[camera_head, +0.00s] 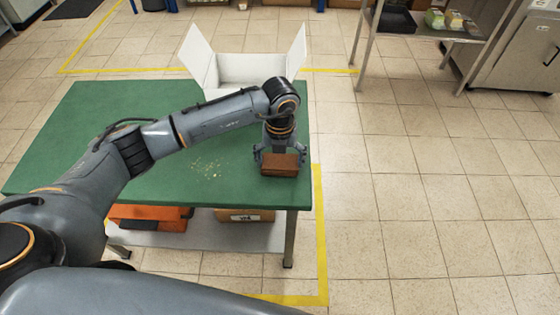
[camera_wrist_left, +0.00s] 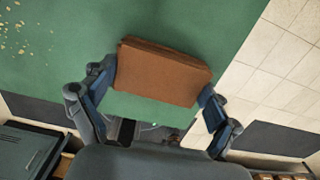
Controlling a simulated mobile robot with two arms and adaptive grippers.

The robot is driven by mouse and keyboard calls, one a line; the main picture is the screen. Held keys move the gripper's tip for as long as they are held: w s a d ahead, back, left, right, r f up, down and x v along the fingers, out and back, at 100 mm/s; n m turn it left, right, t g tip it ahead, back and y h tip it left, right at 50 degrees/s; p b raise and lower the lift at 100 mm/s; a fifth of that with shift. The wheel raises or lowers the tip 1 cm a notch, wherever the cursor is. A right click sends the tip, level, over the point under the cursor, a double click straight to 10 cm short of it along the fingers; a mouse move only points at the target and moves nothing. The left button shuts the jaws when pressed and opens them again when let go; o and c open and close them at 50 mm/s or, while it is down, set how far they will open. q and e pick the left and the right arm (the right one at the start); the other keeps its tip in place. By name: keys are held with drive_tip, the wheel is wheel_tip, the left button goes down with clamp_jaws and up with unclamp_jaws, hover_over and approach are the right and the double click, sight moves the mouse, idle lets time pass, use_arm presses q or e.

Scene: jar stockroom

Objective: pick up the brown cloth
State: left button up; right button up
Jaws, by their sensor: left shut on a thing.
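The brown cloth (camera_head: 280,165) is a folded, block-like bundle at the right end of the green table (camera_head: 120,125). My left gripper (camera_head: 278,158) comes down over it from above, with a finger on each side. In the left wrist view the cloth (camera_wrist_left: 162,72) lies between the two fingers of the left gripper (camera_wrist_left: 158,92), which are shut on its ends. I cannot tell whether the cloth touches the table or is just above it. My right gripper is not in view.
An open white box (camera_head: 245,70) stands behind the table's far edge. Pale crumbs (camera_head: 207,168) lie on the tabletop left of the cloth. An orange item (camera_head: 150,213) and a cardboard box (camera_head: 245,216) are on the lower shelf. A metal rack (camera_head: 440,28) stands back right. The right floor is clear.

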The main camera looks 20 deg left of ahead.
sight(280, 162)
use_arm(q)
drive_tip(key=shift+w+r, duration=0.1)
drive_tip(key=shift+r, duration=0.35)
wheel_tip(280, 162, up, 2)
drive_tip(key=shift+r, duration=0.25)
drive_tip(key=s+d+r, duration=0.1)
drive_tip(key=s+r, duration=0.3)
drive_tip(key=s, duration=0.3)
drive_tip(key=s+d+r+b, duration=0.1)
drive_tip(key=s+d+r, duration=0.1)
drive_tip(key=s+r, duration=0.3)
drive_tip(key=shift+s+r, duration=0.2)
drive_tip(key=shift+s, duration=0.75)
